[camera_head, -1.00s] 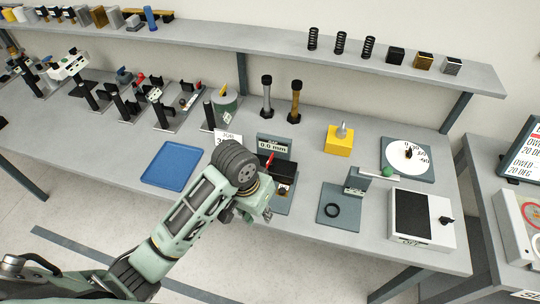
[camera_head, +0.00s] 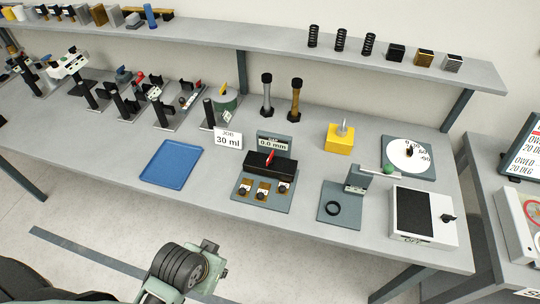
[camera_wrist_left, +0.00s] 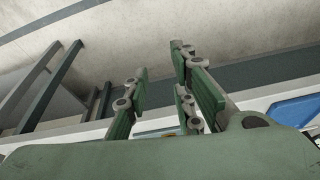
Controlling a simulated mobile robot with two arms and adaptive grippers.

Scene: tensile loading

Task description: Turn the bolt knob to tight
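I cannot tell which knob is the bolt knob, and no "tight" mark is readable. Two upright bolt-shaped pieces, one dark (camera_head: 267,96) and one brass-coloured (camera_head: 296,98), stand at the back of the bench. A grey plate (camera_head: 262,203) at the bench front carries three small dark-topped fittings (camera_head: 264,187), a black block with a red pointer (camera_head: 269,160) and a "0.0 mm" display (camera_head: 273,142). My left gripper (camera_wrist_left: 160,62) is open and empty, its fingers apart. My left wrist is low in front of the bench, away from these things. My right gripper is not in view.
A blue tray (camera_head: 171,164) lies left of the plate, beside a "30 ml" card (camera_head: 228,139).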

